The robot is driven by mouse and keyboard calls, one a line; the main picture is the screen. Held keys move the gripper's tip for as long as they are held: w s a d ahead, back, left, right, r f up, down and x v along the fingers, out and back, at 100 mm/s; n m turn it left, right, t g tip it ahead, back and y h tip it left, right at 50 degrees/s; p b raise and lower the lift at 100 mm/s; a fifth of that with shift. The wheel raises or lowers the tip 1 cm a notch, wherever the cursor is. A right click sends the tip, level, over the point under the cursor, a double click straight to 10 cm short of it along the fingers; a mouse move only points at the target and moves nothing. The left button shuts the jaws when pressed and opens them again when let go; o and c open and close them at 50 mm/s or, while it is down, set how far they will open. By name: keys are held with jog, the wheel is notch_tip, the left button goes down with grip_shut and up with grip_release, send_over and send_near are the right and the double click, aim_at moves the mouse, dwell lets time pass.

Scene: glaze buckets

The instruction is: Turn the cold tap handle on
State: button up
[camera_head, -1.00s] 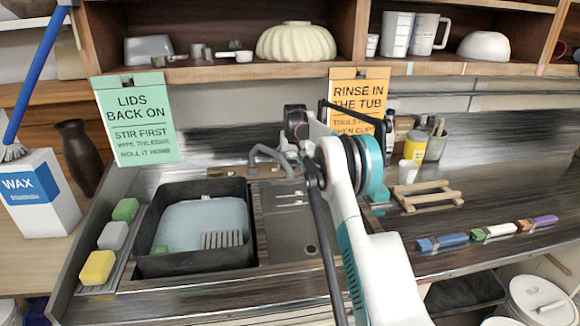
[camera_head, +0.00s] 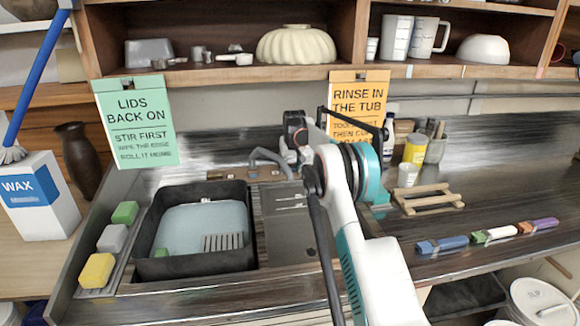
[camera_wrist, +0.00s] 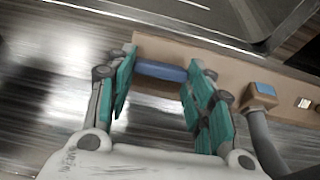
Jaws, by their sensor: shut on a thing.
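In the wrist view, a blue bar-shaped tap handle (camera_wrist: 161,71) sits at the tan tap base strip (camera_wrist: 228,64). My gripper (camera_wrist: 165,82) has its teal fingers on either side of this handle and is shut on it, one finger at each end. To the right stand a tan block with a blue top (camera_wrist: 264,90) and a grey curved spout (camera_wrist: 263,140). In the head view, the grey spout (camera_head: 268,157) arches behind the sink area. My own arm hides the handle and most of my gripper there.
A dark tub (camera_head: 195,267) with a pale basin sits left of a flat grey panel (camera_head: 290,225). An orange sign (camera_head: 355,95) hangs behind my arm. A wooden rack (camera_head: 428,200) and a yellow container (camera_head: 414,150) stand to the right on the counter.

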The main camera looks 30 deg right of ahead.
jog(key=shift+a+n+p, duration=0.15)
jog(key=shift+n+p, duration=0.45)
jog(key=shift+n, duration=0.4)
jog(key=shift+n+h+p, duration=0.5)
jog(key=shift+n+h, duration=0.2)
jog(key=shift+n, duration=1)
jog(key=shift+f, duration=0.1)
jog(key=o, duration=1.1)
jog(key=shift+c, duration=0.2)
notch_tip(320, 180, up, 10)
